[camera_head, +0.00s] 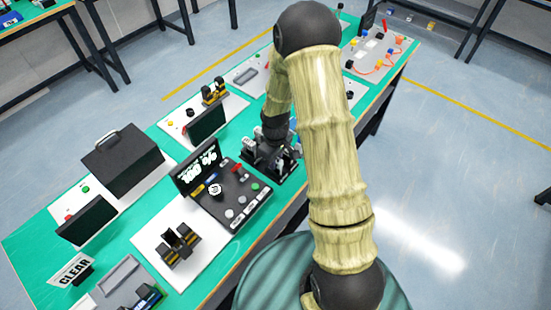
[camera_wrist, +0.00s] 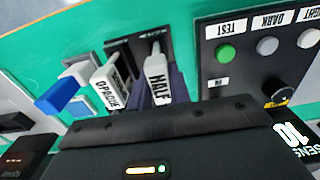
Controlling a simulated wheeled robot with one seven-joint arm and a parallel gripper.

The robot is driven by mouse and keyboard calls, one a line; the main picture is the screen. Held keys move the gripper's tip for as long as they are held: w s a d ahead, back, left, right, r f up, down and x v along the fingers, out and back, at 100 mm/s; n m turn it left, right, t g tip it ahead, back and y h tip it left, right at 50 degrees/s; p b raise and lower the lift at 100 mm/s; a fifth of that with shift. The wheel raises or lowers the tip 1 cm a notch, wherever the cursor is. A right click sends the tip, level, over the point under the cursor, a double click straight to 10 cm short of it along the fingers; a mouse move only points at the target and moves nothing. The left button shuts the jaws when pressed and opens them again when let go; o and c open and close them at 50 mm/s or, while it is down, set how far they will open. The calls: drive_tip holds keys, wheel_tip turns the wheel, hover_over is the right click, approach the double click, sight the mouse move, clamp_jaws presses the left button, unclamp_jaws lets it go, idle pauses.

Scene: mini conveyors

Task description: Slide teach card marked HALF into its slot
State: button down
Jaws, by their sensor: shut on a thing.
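The white card marked HALF (camera_wrist: 157,82) is between the dark fingers of my gripper (camera_wrist: 162,92) in the wrist view. The fingers are shut on it. A white card marked OPAQUE (camera_wrist: 107,84) stands just left of it, apart from it. Both cards are over a dark holder (camera_wrist: 122,46) on the green bench. The lower part of the HALF card and any slot mouth are hidden or unclear. In the head view my gripper (camera_head: 268,158) is low at a dark rack (camera_head: 288,172), right of the black control panel.
The control panel (camera_head: 237,190) with a lit display (camera_head: 198,168) and buttons stands close beside the gripper. A blue-ended piece (camera_wrist: 62,94) is left of the OPAQUE card. A black box (camera_head: 125,160) and a CLEAR sign (camera_head: 72,270) are further left.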

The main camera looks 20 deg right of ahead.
drive_tip(key=shift+f, duration=0.15)
drive_tip(key=c, duration=1.2)
unclamp_jaws()
wheel_tip(320, 180, up, 18)
drive_tip(key=b, duration=0.1)
drive_tip(key=shift+f, duration=0.25)
drive_tip(key=shift+w, duration=0.15)
drive_tip(key=s+r+m+t, duration=0.1)
drive_tip(key=s+m, duration=0.6)
drive_tip(key=s, duration=0.7)
drive_tip(key=shift+s+d+t, duration=0.15)
drive_tip(key=shift+s+t, duration=0.05)
drive_tip(key=shift+t, duration=0.6)
